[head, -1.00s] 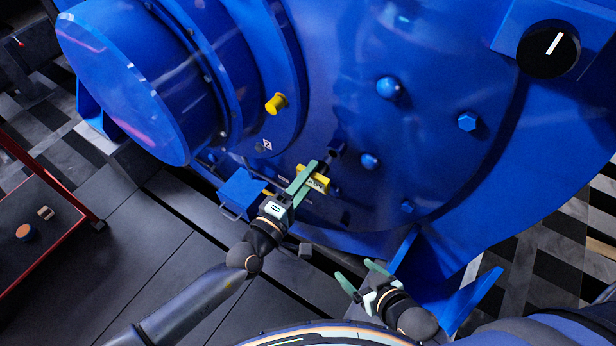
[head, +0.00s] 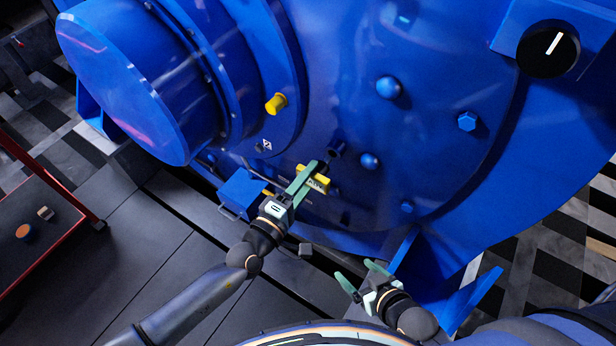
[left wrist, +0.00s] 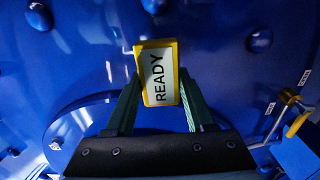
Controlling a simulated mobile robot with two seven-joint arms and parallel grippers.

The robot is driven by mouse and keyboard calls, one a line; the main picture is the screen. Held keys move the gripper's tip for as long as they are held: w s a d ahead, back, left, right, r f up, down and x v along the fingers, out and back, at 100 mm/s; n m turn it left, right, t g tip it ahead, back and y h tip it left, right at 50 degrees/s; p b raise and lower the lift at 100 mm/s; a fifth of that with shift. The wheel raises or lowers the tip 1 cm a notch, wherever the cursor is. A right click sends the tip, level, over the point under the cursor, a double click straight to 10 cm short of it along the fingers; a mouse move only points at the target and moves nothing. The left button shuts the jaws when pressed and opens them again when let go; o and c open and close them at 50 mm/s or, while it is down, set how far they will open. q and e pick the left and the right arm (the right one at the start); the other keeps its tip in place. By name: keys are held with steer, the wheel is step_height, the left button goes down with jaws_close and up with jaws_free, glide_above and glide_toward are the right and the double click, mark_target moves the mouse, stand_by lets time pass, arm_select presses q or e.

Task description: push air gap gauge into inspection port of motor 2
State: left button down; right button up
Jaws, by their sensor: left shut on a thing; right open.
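The air gap gauge (head: 318,183) is a small yellow block in front of the blue motor face (head: 440,75). In the left wrist view the gauge (left wrist: 160,75) shows a white panel reading "READY". My left gripper (head: 309,178) is shut on it, one finger along each side. A short dark round opening (head: 337,149) on the motor face, possibly the inspection port, lies just above and right of the gauge in the head view. Whether the gauge touches the motor cannot be told. My right gripper (head: 357,279) is open and empty, low in front of the motor.
A yellow plug (head: 277,103) sticks out of the motor's flange. A blue box (head: 241,193) sits left of my left gripper, with a yellow-handled valve (left wrist: 297,123) near it in the wrist view. A red-edged cart (head: 40,240) stands at far left. Blue bolts dot the motor face.

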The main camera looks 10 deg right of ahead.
arm_select(q)
steer(key=shift+b+x, duration=0.6)
steer(key=shift+x, duration=1.25)
steer(key=shift+c, duration=0.9)
jaws_free()
steer(key=v, duration=1.2)
steer(key=shift+s+a+p, duration=0.15)
steer(key=shift+a+p, duration=0.05)
steer(key=shift+p, duration=0.25)
steer(key=shift+r, duration=0.1)
